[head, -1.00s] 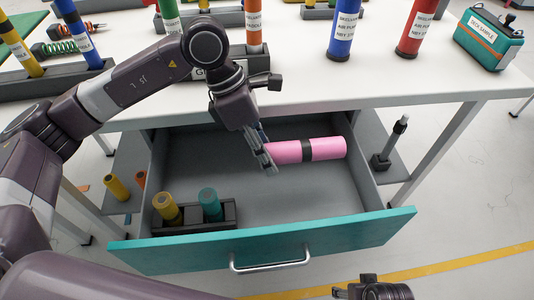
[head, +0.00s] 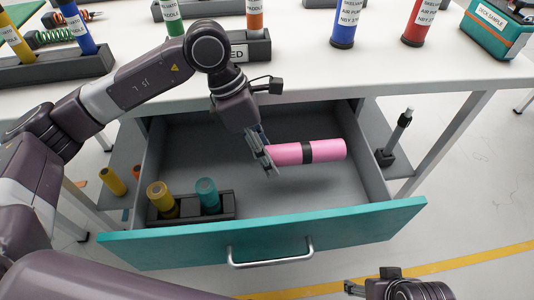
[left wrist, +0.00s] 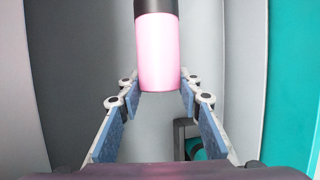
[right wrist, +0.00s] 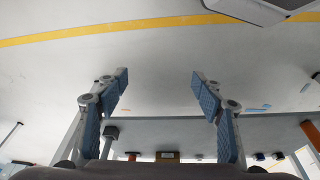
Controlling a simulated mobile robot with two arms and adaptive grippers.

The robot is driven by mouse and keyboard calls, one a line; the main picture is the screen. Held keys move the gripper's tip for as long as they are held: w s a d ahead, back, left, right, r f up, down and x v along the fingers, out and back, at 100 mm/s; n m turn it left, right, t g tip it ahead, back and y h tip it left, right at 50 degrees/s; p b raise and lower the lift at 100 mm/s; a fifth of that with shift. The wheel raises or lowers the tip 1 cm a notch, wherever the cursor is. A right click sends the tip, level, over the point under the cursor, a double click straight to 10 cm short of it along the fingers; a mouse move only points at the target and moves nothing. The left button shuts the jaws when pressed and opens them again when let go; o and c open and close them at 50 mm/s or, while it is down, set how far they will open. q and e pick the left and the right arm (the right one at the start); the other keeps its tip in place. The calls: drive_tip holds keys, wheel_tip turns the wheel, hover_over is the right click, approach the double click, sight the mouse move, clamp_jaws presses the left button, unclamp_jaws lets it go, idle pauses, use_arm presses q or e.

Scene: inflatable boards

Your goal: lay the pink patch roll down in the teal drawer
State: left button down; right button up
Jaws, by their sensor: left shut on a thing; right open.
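The pink patch roll (head: 325,151), with a black band at its middle, lies level inside the open teal drawer (head: 370,222). My left gripper (head: 268,163) reaches down into the drawer and is shut on the roll's left end. In the left wrist view the roll's pink end (left wrist: 157,60) sits between the two blue-padded fingers. A shadow shows below the roll on the grey drawer floor; whether they touch I cannot tell. My right gripper (head: 352,288) is low, in front of the drawer. In the right wrist view it is open and empty (right wrist: 160,82).
A dark holder (head: 228,206) with a yellow roll (head: 162,199) and a teal roll (head: 208,195) stands in the drawer's front left. The drawer floor to the right of it is clear. The white tabletop (head: 310,75) overhangs the drawer's back and carries blue and red tubes.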

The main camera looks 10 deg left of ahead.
use_arm(q)
drive_tip(key=shift+f+b, duration=0.35)
drive_tip(key=shift+f, duration=0.35)
use_arm(e)
drive_tip(key=shift+s+r, duration=0.2)
drive_tip(key=shift+f, duration=0.15)
drive_tip(key=shift+w, duration=0.15)
idle(0.6)
drive_tip(key=shift+w+t, duration=0.3)
drive_tip(key=shift+w, duration=0.05)
use_arm(q)
drive_tip(key=shift+b, duration=0.3)
use_arm(e)
drive_tip(key=shift+w+a+r, duration=0.15)
drive_tip(key=shift+w+r, duration=0.05)
drive_tip(key=shift+w, duration=0.25)
drive_tip(key=shift+w+a+r+t, duration=0.1)
drive_tip(key=shift+w+a+t, duration=0.05)
drive_tip(key=shift+w+t, duration=0.2)
drive_tip(key=shift+w+a+r+t, duration=0.1)
drive_tip(key=shift+w+t, duration=0.15)
drive_tip(key=shift+w, duration=0.2)
drive_tip(key=shift+w, duration=0.1)
